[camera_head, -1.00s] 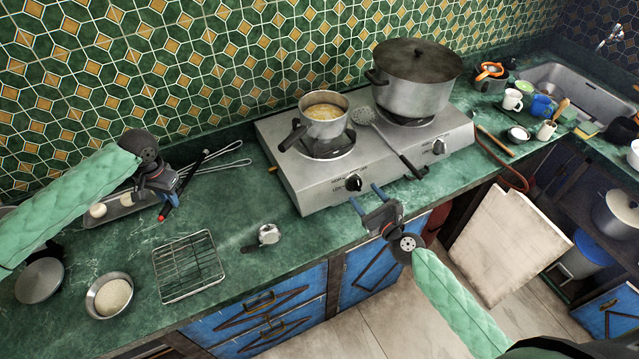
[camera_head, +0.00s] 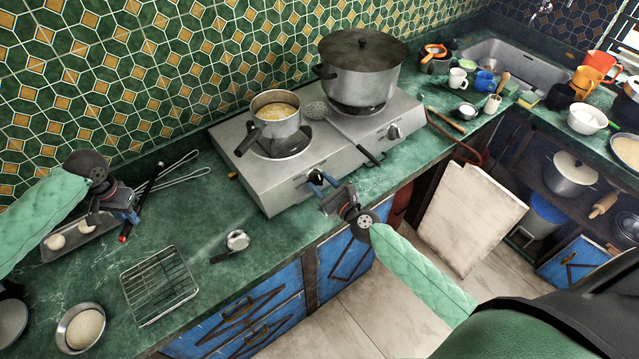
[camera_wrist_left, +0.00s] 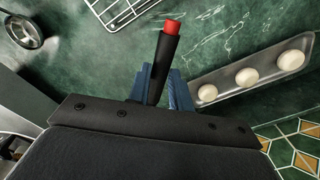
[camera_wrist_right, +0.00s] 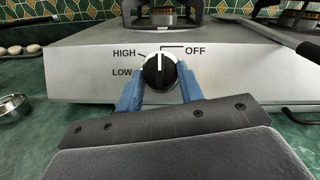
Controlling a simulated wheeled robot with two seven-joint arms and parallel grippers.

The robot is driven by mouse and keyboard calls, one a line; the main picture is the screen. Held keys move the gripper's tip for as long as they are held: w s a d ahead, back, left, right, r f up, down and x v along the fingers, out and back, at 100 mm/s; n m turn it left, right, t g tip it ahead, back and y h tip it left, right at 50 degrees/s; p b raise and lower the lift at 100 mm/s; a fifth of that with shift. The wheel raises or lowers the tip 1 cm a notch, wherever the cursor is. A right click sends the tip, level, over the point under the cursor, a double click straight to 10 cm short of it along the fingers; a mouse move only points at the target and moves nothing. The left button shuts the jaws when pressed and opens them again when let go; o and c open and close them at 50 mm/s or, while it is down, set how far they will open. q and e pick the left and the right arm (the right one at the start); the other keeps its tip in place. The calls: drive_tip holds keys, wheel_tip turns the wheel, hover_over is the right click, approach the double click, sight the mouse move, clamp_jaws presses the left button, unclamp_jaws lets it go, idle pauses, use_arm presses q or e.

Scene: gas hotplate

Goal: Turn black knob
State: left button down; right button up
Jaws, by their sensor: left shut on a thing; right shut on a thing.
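The black knob (camera_wrist_right: 160,72) is on the front of the gas hotplate (camera_wrist_right: 90,75), with HIGH, LOW and OFF printed around it. My right gripper (camera_wrist_right: 160,85) is shut on this knob, one blue finger on each side. A second black knob (camera_head: 394,131) sits further right on the hotplate. My left gripper (camera_head: 132,214) is shut on a black stick with a red tip (camera_wrist_left: 170,45), above the counter.
A small pot (camera_head: 276,122) and a large lidded pot (camera_head: 362,80) stand on the burners. A skimmer (camera_head: 340,125) lies across the hotplate, its handle over the front. A wire rack (camera_head: 158,285) and a small metal item (camera_head: 237,240) lie on the counter (camera_head: 200,215).

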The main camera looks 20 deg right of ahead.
use_arm(q)
drive_tip(key=shift+f, duration=0.15)
